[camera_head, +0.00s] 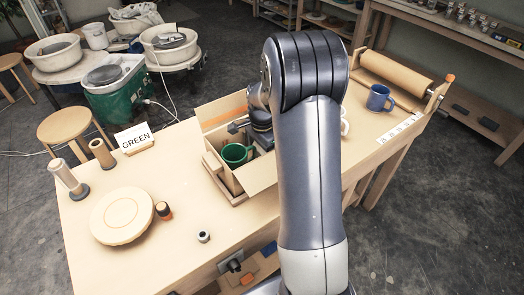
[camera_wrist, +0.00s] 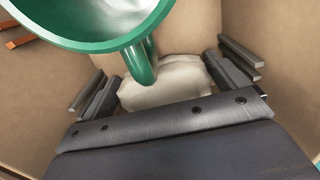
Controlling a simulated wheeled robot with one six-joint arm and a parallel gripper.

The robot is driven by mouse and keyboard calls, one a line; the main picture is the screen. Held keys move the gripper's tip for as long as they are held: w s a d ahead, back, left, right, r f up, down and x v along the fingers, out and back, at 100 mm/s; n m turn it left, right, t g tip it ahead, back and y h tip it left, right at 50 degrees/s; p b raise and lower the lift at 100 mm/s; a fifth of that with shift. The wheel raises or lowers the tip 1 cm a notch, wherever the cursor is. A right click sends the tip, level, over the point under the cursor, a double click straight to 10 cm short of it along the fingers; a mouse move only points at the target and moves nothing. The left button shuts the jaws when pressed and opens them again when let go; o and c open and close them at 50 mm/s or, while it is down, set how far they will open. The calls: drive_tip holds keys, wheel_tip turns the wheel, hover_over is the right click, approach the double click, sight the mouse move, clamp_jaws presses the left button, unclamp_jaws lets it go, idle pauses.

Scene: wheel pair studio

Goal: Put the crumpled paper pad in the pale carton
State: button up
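The pale carton (camera_head: 238,194) stands open on the table with its flaps spread. A green mug (camera_head: 235,154) is inside it, and it fills the top of the wrist view (camera_wrist: 95,40). The crumpled paper pad (camera_wrist: 165,82), off-white and lumpy, shows in the wrist view just below the mug, with the mug's handle overlapping it. My gripper (camera_wrist: 166,84) has one finger on each side of the pad, seemingly touching both sides, down between the carton's walls. In the head view my arm hides the pad and the fingertips.
A card reading GREEN (camera_head: 134,138) stands left of the carton. A round wooden disc (camera_head: 122,216), spools and small pots occupy the table's left part. A blue mug (camera_head: 380,98) and a roller (camera_head: 396,73) are at the right end.

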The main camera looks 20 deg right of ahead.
drive_tip(key=shift+r, duration=0.1)
wheel_tip(320, 180, up, 12)
idle(0.5)
idle(1.0)
